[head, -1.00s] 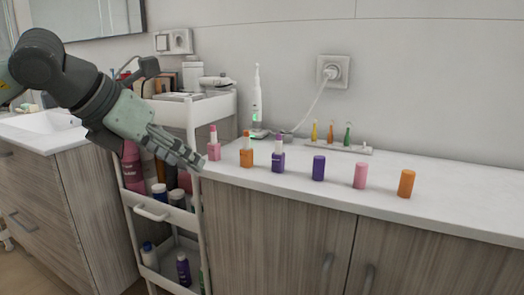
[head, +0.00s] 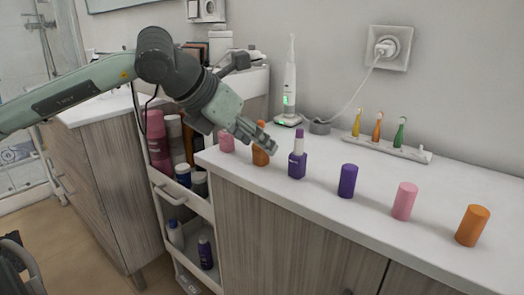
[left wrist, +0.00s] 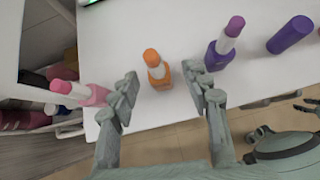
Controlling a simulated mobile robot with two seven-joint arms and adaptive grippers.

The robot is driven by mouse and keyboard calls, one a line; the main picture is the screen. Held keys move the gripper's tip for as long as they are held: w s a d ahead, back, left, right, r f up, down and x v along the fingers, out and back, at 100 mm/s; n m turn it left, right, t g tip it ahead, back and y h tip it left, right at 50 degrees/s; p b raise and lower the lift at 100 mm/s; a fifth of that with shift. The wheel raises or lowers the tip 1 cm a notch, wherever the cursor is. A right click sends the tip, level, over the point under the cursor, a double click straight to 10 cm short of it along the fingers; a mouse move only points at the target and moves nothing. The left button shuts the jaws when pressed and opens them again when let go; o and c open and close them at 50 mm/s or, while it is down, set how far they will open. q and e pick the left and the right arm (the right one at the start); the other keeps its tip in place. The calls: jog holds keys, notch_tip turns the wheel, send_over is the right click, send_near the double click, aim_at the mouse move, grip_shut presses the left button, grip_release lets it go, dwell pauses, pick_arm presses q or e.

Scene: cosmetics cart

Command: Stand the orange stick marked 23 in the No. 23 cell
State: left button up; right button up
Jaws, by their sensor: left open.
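An uncapped orange lipstick stick (head: 260,157) stands upright on the white countertop (head: 330,225); no number on it can be read. In the left wrist view it shows its orange tip and white collar (left wrist: 155,68) between my open fingers. My left gripper (head: 268,141) is open and empty, with its fingers around and above the orange stick. An uncapped pink stick (head: 226,142) stands to its left, an uncapped purple one (head: 298,160) to its right. No cell marked 23 can be made out.
Behind are an electric toothbrush (head: 290,85) and a white rack (head: 390,147) with small brushes. A white cart (head: 205,207) with bottles stands left of the counter.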

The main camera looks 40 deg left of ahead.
pick_arm(q)
jog(key=shift+x, duration=1.2)
jog(key=shift+w+f, duration=0.15)
jog(key=shift+f, duration=0.2)
jog(key=shift+c, duration=0.2)
grip_shut()
